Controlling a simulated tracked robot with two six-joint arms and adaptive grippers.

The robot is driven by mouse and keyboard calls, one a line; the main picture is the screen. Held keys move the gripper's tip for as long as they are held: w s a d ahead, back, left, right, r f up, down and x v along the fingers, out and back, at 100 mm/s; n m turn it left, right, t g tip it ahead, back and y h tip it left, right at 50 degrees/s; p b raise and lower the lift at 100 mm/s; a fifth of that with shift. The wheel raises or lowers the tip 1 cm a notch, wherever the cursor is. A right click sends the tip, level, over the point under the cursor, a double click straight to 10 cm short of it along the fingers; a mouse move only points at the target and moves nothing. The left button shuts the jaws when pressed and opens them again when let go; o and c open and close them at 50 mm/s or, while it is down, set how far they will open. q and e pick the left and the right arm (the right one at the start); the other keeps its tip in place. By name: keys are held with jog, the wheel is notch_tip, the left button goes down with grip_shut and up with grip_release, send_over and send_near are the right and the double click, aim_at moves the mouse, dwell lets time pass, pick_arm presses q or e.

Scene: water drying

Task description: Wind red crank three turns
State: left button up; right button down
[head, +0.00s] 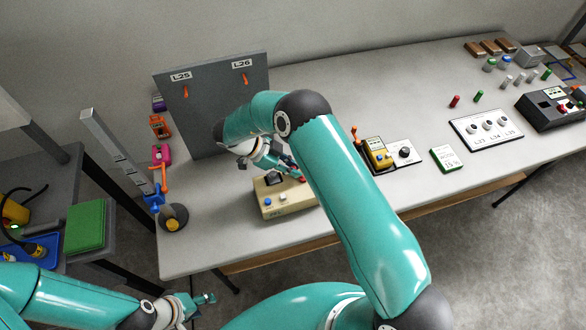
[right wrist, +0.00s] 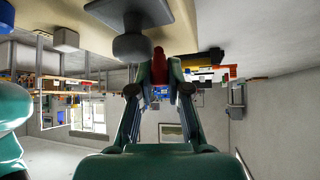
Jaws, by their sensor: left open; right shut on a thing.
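A beige box (head: 287,208) with a dark part, a blue button (head: 267,201) and a pale button on top stands on the table. A small red part (head: 303,179) shows at its far right, partly hidden by my right arm. In the right wrist view a red piece (right wrist: 158,66) sits between the fingertips of my right gripper (right wrist: 159,88), beside a dark knob (right wrist: 141,42) on the beige box. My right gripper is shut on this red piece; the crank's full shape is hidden. My left gripper (head: 199,303) is open and empty, low at the left, away from the box.
A grey panel (head: 213,125) marked L25 and L26 stands behind the box. A yellow device (head: 379,156) and a white switch plate (head: 486,131) lie to the right.

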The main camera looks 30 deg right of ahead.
jog(key=m, duration=0.1)
jog(key=m+g+y+b, duration=0.1)
jog(key=d+m+g, duration=0.1)
jog(key=shift+w+f+m+y+b, duration=0.15)
jog(key=shift+w+m+y+b, duration=0.15)
jog(key=shift+y+b, duration=0.1)
jog(key=shift+d+m+g+y+b, duration=0.3)
jog(key=shift+m+g+y+b, duration=0.35)
jog(key=shift+m+y, duration=0.4)
jog(key=shift+m, duration=0.25)
jog(key=c, duration=1.1)
grip_release()
